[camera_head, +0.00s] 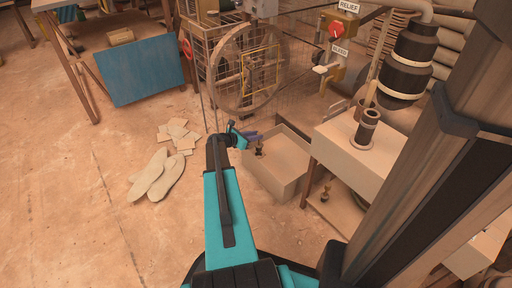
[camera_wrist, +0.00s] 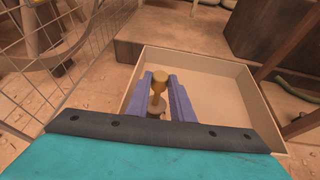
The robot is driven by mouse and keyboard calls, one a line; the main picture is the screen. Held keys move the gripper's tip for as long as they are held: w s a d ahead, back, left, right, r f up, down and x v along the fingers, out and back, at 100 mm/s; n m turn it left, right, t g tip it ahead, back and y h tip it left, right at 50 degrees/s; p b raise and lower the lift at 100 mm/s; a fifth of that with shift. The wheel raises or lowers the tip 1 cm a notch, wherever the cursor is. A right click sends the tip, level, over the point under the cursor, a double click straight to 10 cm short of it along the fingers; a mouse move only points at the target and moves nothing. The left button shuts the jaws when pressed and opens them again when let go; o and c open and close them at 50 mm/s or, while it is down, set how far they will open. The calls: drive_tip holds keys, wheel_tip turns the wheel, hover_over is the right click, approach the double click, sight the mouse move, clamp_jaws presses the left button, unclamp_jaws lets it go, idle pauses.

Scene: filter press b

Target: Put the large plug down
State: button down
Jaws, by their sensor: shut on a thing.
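My gripper (camera_head: 252,136) has two purple fingers and is at the open pale box (camera_head: 290,187). In the wrist view the fingers (camera_wrist: 165,97) are shut on a brass plug (camera_wrist: 159,88) with a round top and a narrower waist. I take this to be the large plug. It also shows in the head view (camera_head: 260,148), upright, at the box's back left. It is over or inside the box; I cannot tell if its lower end touches the bottom. The box (camera_wrist: 232,97) looks otherwise empty.
Another brass plug (camera_head: 325,194) stands under the bench (camera_head: 352,150) to the right of the box. A wire cage and a large wheel (camera_head: 222,80) stand behind my gripper. Pale soles (camera_head: 155,175) and flat pieces lie on the floor at left, with free floor around them.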

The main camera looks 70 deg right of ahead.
sight(258, 143)
drive_tip(key=shift+f, duration=0.3)
drive_tip(key=shift+f+b, duration=1.25)
drive_tip(key=shift+f, duration=1.3)
drive_tip(key=c, duration=1.6)
unclamp_jaws()
drive_tip(key=shift+f, duration=0.1)
drive_tip(key=shift+o, duration=0.2)
